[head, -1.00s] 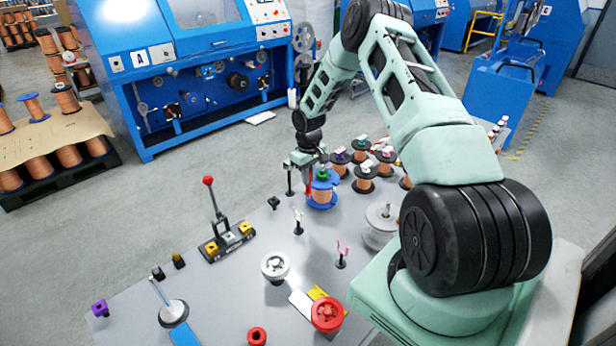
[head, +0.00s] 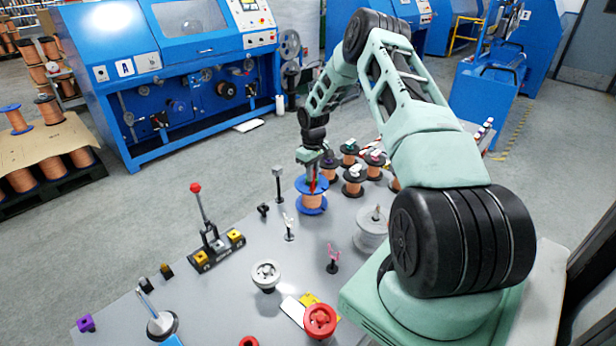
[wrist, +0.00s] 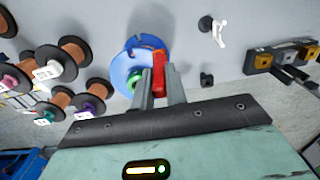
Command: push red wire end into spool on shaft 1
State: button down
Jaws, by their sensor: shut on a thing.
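The copper-wound spool with blue flanges (head: 312,203) stands upright on the grey table. In the wrist view its blue flange (wrist: 122,72) shows ahead of my fingers, with a green piece (wrist: 136,79) at its middle. My gripper (head: 315,176) points down over this spool. It is shut on the red wire end (wrist: 158,70), a short red piece between the fingertips. In the wrist view the red piece overlaps the flange beside the green piece. I cannot tell whether it touches the spool. The shaft is hidden.
Several black-flanged copper spools (head: 354,180) stand close by on the right. A grey spool (head: 373,228), a pink-pronged stand (head: 333,256), a white-pronged stand (head: 289,226) and a red-handled lever fixture (head: 210,240) stand nearer. The table's left middle has bare room.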

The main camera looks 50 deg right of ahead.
jog(key=shift+d+r, duration=0.1)
dwell(0.3)
jog(key=shift+r+p, duration=0.6)
jog(key=shift+r, duration=0.4)
jog(key=shift+s+d+b, duration=0.2)
jog(key=shift+d+b, duration=0.45)
jog(key=shift+d, duration=1.85)
jog(key=shift+f, duration=0.2)
jog(key=shift+s+f+b, duration=0.1)
jog(key=shift+f+b, duration=0.4)
jog(key=shift+f, duration=0.1)
jog(key=shift+f+b, duration=0.8)
jog(key=shift+f, duration=0.15)
